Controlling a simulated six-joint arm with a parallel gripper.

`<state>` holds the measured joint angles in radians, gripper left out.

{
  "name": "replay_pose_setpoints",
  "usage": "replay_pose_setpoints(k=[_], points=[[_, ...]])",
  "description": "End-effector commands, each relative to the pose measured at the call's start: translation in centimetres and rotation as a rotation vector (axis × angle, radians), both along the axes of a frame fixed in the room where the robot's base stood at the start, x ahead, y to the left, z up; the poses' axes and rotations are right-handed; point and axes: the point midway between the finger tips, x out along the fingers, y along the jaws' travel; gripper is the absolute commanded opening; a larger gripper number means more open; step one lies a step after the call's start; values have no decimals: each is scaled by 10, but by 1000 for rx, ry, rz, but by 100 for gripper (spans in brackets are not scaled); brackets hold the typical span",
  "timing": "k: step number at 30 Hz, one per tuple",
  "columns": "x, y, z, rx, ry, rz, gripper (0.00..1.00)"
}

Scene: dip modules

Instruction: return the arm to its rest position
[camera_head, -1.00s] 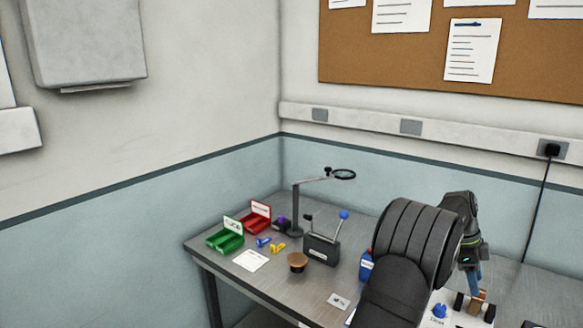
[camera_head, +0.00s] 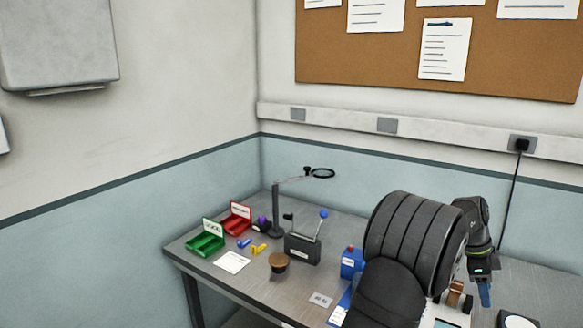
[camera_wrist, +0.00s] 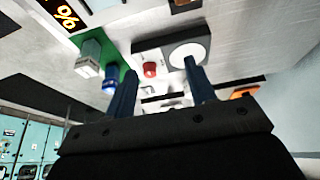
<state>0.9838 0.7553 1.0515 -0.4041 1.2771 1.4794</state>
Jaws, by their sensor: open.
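My gripper (camera_head: 485,296) is at the lower right of the head view, pointing down above the right side of the bench, partly behind my own dark arm. In the wrist view its two blue fingers (camera_wrist: 160,66) stand apart with nothing between them. Beyond the fingertips are a red button (camera_wrist: 149,69) and a pale device with a round white disc (camera_wrist: 189,54). None of these is gripped. My arm hides much of the bench's right side in the head view.
On the bench (camera_head: 235,290) stand a green bin (camera_head: 206,243), a red bin (camera_head: 237,219), a magnifier stand (camera_head: 276,215), a black lever box (camera_head: 303,249), a brown-topped cup (camera_head: 279,266) and a blue container (camera_head: 352,263). A green board (camera_wrist: 101,48) shows in the wrist view.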

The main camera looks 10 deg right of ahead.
Motion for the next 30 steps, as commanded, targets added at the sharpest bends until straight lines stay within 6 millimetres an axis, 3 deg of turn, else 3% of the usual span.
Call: replay_pose_setpoints(k=[8,30], points=[[-50,-2,30,-1,-1,-3,50],[-111,-61,23,1,-1,438,50]])
